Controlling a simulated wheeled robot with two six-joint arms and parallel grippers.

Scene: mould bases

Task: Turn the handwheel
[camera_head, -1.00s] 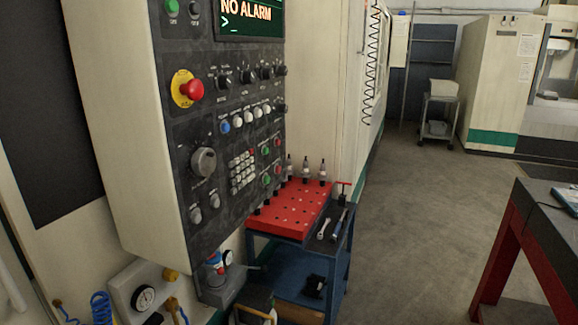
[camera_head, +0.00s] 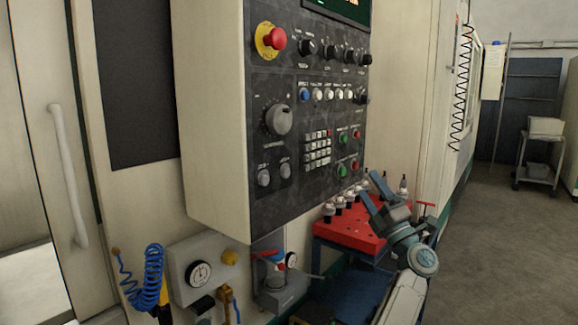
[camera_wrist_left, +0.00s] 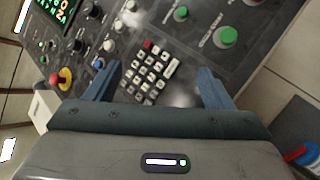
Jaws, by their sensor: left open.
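The handwheel seems to be the large round grey dial (camera_head: 278,119) on the left side of the dark control panel (camera_head: 262,210), below the red emergency stop. My left gripper (camera_head: 368,183) is at the panel's lower right, in front of the red rack, apart from the dial and lower than it. In the left wrist view its two blue fingers (camera_wrist_left: 158,82) are spread, with nothing between them. The panel's keypad (camera_wrist_left: 150,72) shows beyond the fingers. The dial is not visible there. My right gripper is not in view.
The emergency stop (camera_head: 271,38), a row of push buttons and the keypad surround the dial. Below the panel are a gauge box (camera_head: 198,272) with a blue coiled hose and a red-handled fitting (camera_head: 268,255). A red tool rack (camera_head: 345,232) stands right; floor is open beyond.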

